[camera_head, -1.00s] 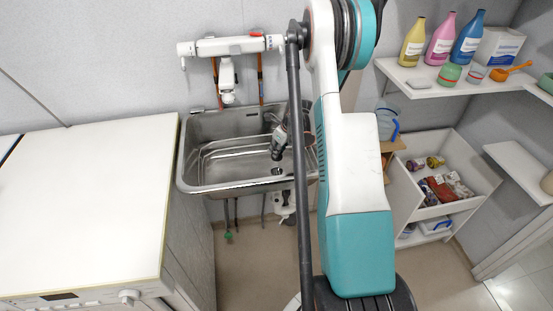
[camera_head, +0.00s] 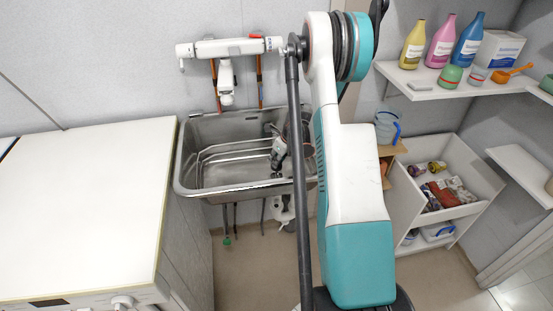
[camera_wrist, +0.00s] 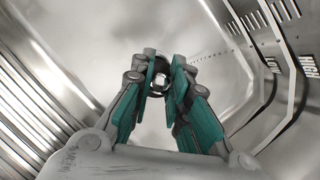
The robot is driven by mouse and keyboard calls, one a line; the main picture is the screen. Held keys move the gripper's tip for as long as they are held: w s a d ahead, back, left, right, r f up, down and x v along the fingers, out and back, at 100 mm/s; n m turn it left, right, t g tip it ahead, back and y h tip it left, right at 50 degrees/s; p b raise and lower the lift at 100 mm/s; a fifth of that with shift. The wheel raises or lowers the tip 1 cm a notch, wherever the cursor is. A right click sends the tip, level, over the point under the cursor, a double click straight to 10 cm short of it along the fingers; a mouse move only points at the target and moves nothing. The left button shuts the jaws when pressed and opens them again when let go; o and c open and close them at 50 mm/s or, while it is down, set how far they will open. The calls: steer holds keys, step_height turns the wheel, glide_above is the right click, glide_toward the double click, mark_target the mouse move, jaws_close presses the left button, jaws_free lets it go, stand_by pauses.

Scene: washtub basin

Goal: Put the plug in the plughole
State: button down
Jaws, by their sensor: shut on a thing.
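The steel basin (camera_head: 230,186) is fixed to the wall, left of my arm. My gripper (camera_head: 278,170) is down inside it, low over the floor at the right part, pointing downward. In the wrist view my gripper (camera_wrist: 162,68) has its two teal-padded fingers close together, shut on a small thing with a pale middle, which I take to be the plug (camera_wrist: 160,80). A dark round edge shows around and behind the fingertips; I cannot tell whether it is the plug's rim or the plughole. The plughole is not clearly visible in the head view.
A white tap or heater unit (camera_head: 228,47) hangs above the basin. A white-topped appliance (camera_head: 85,205) stands at left; shelves with bottles (camera_head: 440,45) are at right.

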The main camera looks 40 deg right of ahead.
mark_target(277, 169)
steer(key=shift+f, duration=1.85)
steer(key=shift+f, duration=1.1)
steer(key=c, duration=1.5)
jaws_free()
steer(key=shift+o, duration=0.2)
steer(key=shift+r, duration=0.15)
steer(key=v, duration=1.1)
steer(key=shift+s+r, duration=0.15)
steer(key=shift+r, duration=0.2)
